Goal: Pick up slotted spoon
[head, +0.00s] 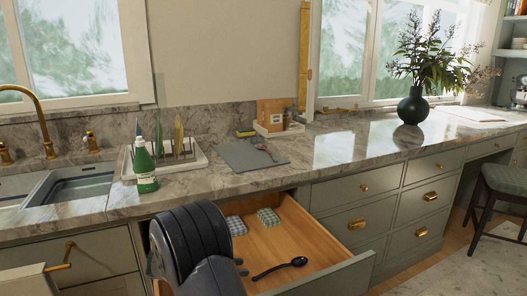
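A black spoon (279,268), which looks like the slotted spoon, lies on the wooden floor of an open drawer (319,277). Its bowl points right and its handle points left toward my arm. I cannot make out slots in the bowl at this size. My arm fills the lower middle of the view, in front of the drawer's left part. Small dark parts of what seems to be my gripper (241,266) show at the arm's right edge, left of the spoon and apart from it in the picture. The rest of the gripper is hidden behind the arm.
Two folded checked cloths (268,217) lie at the drawer's back. Above is a marble counter (340,148) with a green bottle (144,167), a rack (168,155), a grey board (250,155) and a dark vase (412,106). The drawer's front panel (345,277) juts out low.

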